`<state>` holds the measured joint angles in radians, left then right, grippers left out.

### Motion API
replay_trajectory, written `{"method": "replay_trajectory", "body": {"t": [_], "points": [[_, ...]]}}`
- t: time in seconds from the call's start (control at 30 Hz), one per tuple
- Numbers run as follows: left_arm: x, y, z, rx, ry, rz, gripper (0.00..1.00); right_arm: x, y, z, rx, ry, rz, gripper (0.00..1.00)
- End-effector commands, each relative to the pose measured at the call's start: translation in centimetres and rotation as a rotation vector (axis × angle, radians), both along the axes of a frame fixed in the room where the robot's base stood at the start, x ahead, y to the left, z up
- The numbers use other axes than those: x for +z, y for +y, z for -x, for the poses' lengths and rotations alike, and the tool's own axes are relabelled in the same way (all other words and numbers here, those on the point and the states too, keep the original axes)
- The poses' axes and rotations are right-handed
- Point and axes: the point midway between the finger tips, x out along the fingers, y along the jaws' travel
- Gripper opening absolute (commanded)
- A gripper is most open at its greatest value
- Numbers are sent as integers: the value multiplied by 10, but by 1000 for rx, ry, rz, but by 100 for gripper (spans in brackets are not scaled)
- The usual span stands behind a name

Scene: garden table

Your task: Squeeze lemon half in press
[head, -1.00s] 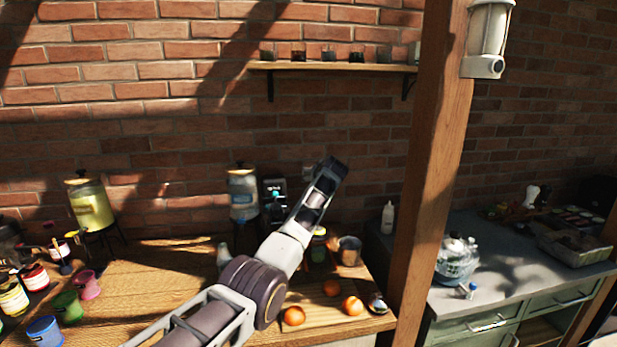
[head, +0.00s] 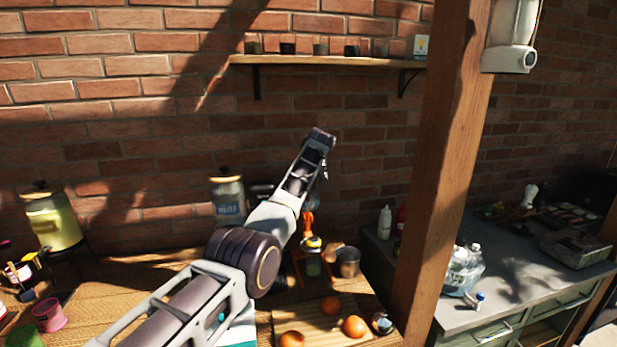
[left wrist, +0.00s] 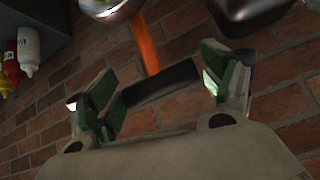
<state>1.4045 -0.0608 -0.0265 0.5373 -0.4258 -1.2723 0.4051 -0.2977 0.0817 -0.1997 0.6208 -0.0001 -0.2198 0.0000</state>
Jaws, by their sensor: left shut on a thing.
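The press (head: 308,217) is an orange-red stand partly hidden behind my left arm in the head view. A small yellowish patch (head: 312,243) shows on it; I cannot tell whether this is the lemon half. A glass with greenish contents (head: 313,267) stands below. My left gripper (left wrist: 157,82) is shut on a black handle (left wrist: 162,84) in the left wrist view, its green-padded fingers at either end of it. An orange bar (left wrist: 145,42) runs up from the handle. In the head view the gripper's fingers are hidden. My right gripper is not in view.
A cutting board (head: 300,317) with several oranges (head: 354,326) lies in front of the press. A metal cup (head: 347,262) stands right of it, a drink dispenser (head: 228,197) left. A wooden post (head: 447,170) rises to the right.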

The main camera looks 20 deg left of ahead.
Motion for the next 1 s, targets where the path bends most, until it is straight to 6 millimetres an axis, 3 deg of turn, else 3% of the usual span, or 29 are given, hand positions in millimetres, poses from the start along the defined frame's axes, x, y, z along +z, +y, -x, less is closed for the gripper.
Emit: {"method": "replay_trajectory", "body": {"t": [0.3,0.33,0.47,1.0], "points": [[-2,3,1,4,7,-1,39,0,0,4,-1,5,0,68],[-2,3,1,4,7,-1,83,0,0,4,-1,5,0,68],[-2,2,1,3,7,-1,100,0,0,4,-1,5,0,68],[0,-1,1,1,4,0,100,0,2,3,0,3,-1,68]]}}
